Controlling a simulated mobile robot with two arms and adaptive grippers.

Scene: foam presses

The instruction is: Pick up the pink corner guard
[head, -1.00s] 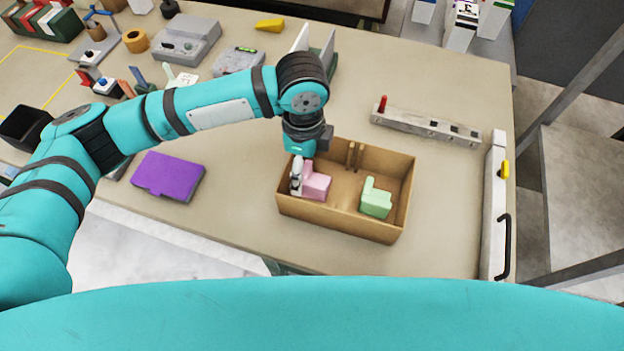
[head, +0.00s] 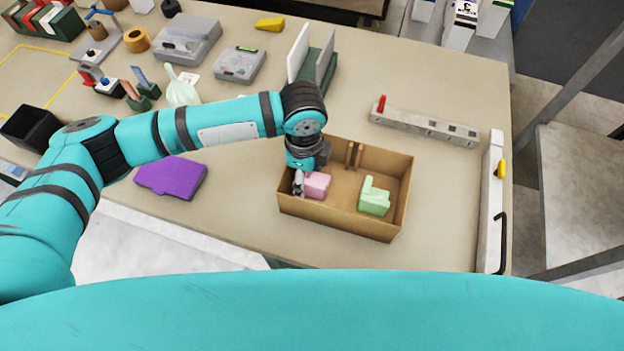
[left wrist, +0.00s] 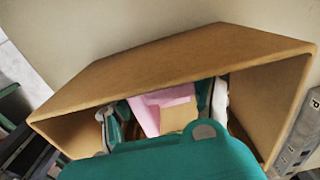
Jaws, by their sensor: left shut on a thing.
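The pink corner guard (head: 317,186) is in the left part of an open cardboard box (head: 335,221). My left gripper (head: 299,184) reaches down into the box from above and is shut on the guard. In the left wrist view the pink guard (left wrist: 160,108) sits between the two fingers (left wrist: 163,112), one at each side. The gripper partly hides the guard in the head view. I cannot tell whether the guard touches the box floor. My right gripper is not in view.
A light green corner guard (head: 374,198) is in the right part of the box. A purple block (head: 171,177) lies left of the box. A grey slotted bar (head: 425,126) lies behind it to the right.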

